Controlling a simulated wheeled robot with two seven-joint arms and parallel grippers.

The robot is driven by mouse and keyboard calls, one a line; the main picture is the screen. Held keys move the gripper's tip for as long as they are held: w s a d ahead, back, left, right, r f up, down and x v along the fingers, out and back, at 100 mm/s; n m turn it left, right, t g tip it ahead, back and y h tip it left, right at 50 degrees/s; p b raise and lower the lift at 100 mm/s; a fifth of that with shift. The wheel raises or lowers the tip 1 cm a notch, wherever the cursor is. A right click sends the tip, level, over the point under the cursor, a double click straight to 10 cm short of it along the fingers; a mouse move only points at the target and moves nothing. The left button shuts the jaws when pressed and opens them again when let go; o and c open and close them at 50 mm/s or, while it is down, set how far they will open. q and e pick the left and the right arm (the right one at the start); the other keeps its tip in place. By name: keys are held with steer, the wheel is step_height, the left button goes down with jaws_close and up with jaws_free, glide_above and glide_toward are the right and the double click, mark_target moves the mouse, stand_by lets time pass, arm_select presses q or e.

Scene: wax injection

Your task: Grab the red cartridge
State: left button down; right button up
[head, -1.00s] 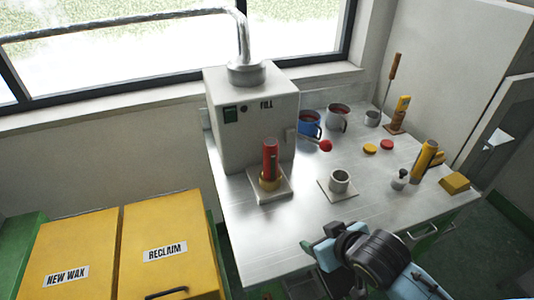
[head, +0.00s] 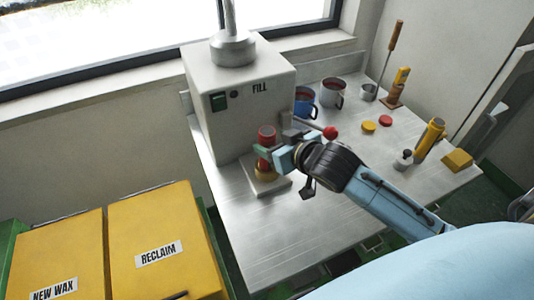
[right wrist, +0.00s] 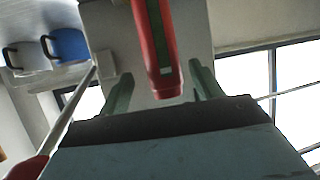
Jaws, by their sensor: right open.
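The red cartridge (head: 266,133) stands upright in a yellow-brown base on the pale plate (head: 276,188) in front of the grey FILL machine (head: 240,110). My right gripper (head: 272,148) is at the cartridge, hiding its middle part. In the right wrist view, the red cartridge (right wrist: 155,45), with a dark green strip along it, reaches in between the two green fingers (right wrist: 162,82). The fingers are apart, with gaps on both sides of it. My left gripper is not in view.
A lever with a red knob (head: 330,132) sticks out right of the gripper. Blue (head: 304,103) and grey (head: 332,94) mugs stand behind. Yellow (head: 368,126) and red (head: 386,120) discs lie at the right. The table front (head: 290,245) looks clear.

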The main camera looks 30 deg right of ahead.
steer(key=x, duration=0.4)
steer(key=shift+a+f, duration=0.2)
steer(key=shift+f, duration=0.15)
steer(key=shift+w+f, duration=0.1)
steer(key=shift+w, duration=0.25)
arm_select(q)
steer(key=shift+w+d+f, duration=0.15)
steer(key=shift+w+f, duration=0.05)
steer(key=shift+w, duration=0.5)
arm_select(e)
jaws_close()
